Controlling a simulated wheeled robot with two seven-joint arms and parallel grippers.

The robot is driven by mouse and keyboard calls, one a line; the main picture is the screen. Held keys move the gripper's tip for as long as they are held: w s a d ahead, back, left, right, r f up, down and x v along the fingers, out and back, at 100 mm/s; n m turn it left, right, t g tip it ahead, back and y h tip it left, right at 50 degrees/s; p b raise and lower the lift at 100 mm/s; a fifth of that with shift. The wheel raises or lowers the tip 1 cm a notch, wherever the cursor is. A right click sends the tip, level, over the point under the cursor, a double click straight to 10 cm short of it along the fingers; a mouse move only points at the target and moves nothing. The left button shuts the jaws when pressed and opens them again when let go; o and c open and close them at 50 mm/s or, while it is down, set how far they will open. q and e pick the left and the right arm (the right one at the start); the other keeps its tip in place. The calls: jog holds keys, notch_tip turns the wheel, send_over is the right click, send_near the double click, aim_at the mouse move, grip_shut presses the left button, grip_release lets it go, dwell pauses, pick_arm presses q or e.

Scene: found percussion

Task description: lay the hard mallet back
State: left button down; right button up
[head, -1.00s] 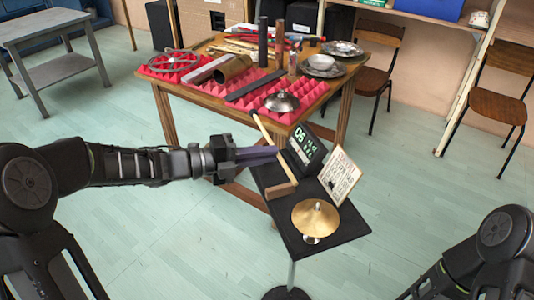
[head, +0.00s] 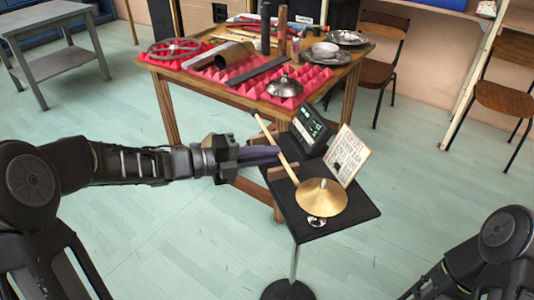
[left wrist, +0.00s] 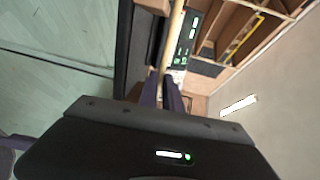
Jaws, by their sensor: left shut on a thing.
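My left gripper (head: 277,153) is shut on the hard mallet (head: 266,130), a thin pale wooden stick with a small knob at its upper end. The mallet slants over the back left of a small black stand (head: 350,207). Its lower end passes in front of a wooden block (head: 281,173) and comes near the brass cymbal (head: 320,197). I cannot tell whether it touches either one. The left wrist view also shows the mallet (left wrist: 171,42) running up from between the fingers. My right gripper is out of the head view; only my right arm shows.
A dark screen (head: 311,128) and a written card (head: 346,155) stand at the stand's back edge, close to the mallet. Behind is a wooden table (head: 222,93) with red foam (head: 310,82), a metal bell (head: 284,87) and tubes.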

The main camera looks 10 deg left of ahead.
pick_arm(q)
jog(key=shift+f+b, duration=0.3)
jog(key=shift+b, duration=0.05)
dwell(0.4)
jog(key=c, duration=1.5)
grip_release()
jog(key=shift+o, duration=0.2)
jog(key=shift+a, duration=0.1)
jog(key=v, duration=0.7)
jog(key=shift+s+a, duration=0.2)
jog(key=shift+a, duration=0.05)
